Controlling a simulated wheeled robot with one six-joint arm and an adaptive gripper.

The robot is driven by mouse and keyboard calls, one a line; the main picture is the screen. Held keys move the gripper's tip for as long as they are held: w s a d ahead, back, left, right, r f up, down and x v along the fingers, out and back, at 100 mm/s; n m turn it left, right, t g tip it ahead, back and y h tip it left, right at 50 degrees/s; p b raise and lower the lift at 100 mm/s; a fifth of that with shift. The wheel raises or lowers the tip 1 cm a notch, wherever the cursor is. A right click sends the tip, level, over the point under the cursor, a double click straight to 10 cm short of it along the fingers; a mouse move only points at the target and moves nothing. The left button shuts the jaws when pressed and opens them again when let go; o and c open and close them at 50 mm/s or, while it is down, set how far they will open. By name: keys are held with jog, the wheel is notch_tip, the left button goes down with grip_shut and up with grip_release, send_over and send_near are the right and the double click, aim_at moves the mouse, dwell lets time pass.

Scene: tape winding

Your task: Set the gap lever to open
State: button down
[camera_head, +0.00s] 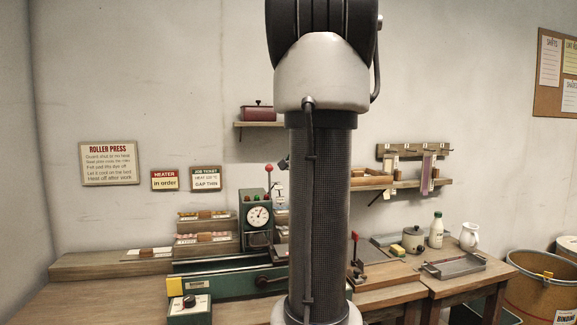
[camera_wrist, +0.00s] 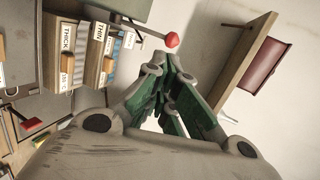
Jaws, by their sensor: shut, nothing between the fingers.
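A lever with a red knob (camera_head: 269,168) stands upright on the green press with a round dial (camera_head: 258,215). In the wrist view a red knob on a thin rod (camera_wrist: 172,40) shows just beyond the fingertips, apart from them as far as I can tell. No readable label marks either lever as the gap lever. My gripper (camera_wrist: 168,68) has green fingers drawn together, with nothing held. In the head view my own arm column hides the gripper and part of the press.
Wooden racks (camera_wrist: 95,55) labelled THICK and THIN lie left of the gripper. A shelf (camera_wrist: 245,50) with a dark red box (camera_wrist: 265,66) is at right. A second red-knobbed lever (camera_head: 355,236) stands on the bench. A job ticket (camera_head: 206,179) reads GAP THIN.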

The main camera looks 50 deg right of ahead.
jog(key=x, duration=0.9)
jog(key=shift+w+d+r, duration=0.1)
jog(key=shift+w+r, duration=0.2)
jog(key=shift+w, duration=0.1)
jog(key=shift+w+d, duration=0.25)
jog(key=shift+w, duration=0.3)
jog(key=shift+w+d+r, duration=0.1)
jog(key=shift+w+d, duration=0.15)
jog(key=shift+w, duration=0.25)
jog(key=shift+w+d+r, duration=0.1)
jog(key=shift+w+d, duration=0.15)
jog(key=shift+w, duration=0.2)
